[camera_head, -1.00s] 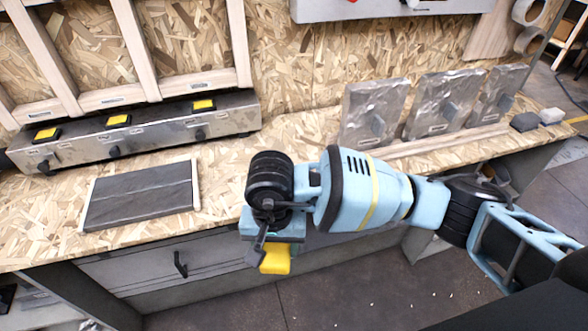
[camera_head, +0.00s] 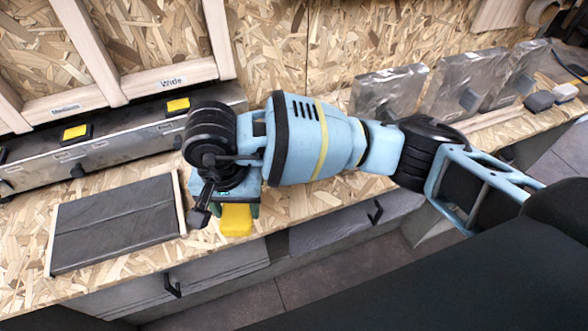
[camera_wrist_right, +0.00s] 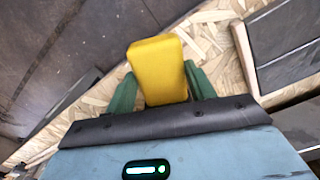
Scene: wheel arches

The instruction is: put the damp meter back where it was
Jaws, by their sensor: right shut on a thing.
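The damp meter, a yellow block (camera_head: 236,219), is held in my right gripper (camera_head: 237,207). In the right wrist view the yellow block (camera_wrist_right: 157,62) sits between the two green fingers of my right gripper (camera_wrist_right: 161,88), which is shut on it. The block's far end sticks out past the fingertips. In the head view it appears over the bench's front edge, right of a dark grey panel. In the wrist view, chipboard bench and dark surfaces lie behind it. My left gripper is not in view.
A metal rail (camera_head: 120,142) with yellow-topped blocks (camera_head: 178,105) runs along the bench's back left, below labels reading "Wide" and apparently "Medium". The dark grey panel (camera_head: 115,225) has light wooden end strips. Grey upright plates (camera_head: 388,94) stand at right. Bare chipboard (camera_head: 300,205) shows between.

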